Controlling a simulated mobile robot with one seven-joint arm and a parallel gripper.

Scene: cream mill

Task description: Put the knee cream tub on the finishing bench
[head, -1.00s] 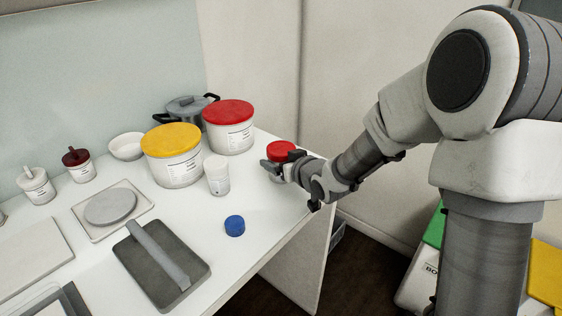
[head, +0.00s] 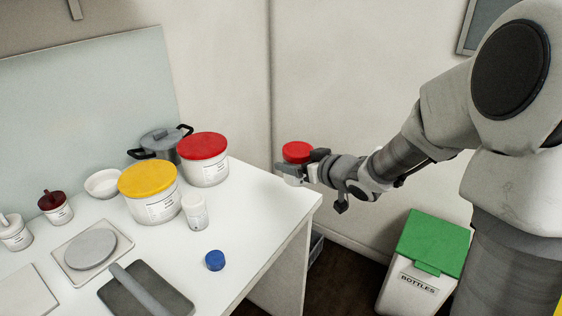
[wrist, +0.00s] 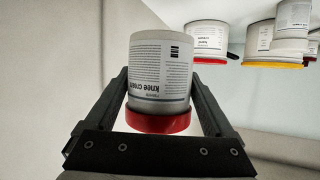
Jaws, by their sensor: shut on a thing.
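The knee cream tub (wrist: 160,75) is white with a red lid. In the wrist view its label reads "knee cream" and shows upside down, as do the tubs behind. In the head view the red lid (head: 297,152) shows at the end of my arm. My gripper (head: 290,172) is shut around the sides of the tub and holds it up beyond the right edge of the white bench (head: 265,205). The fingers (wrist: 165,100) show on both sides of the tub in the wrist view. I cannot tell whether this bench is the finishing bench.
On the bench stand a large red-lidded tub (head: 204,160), a yellow-lidded tub (head: 150,192), a pot (head: 160,142), a small white cup (head: 195,212), a blue cap (head: 214,260) and a scale (head: 90,250). A green-lidded bottles bin (head: 420,265) stands on the floor at right.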

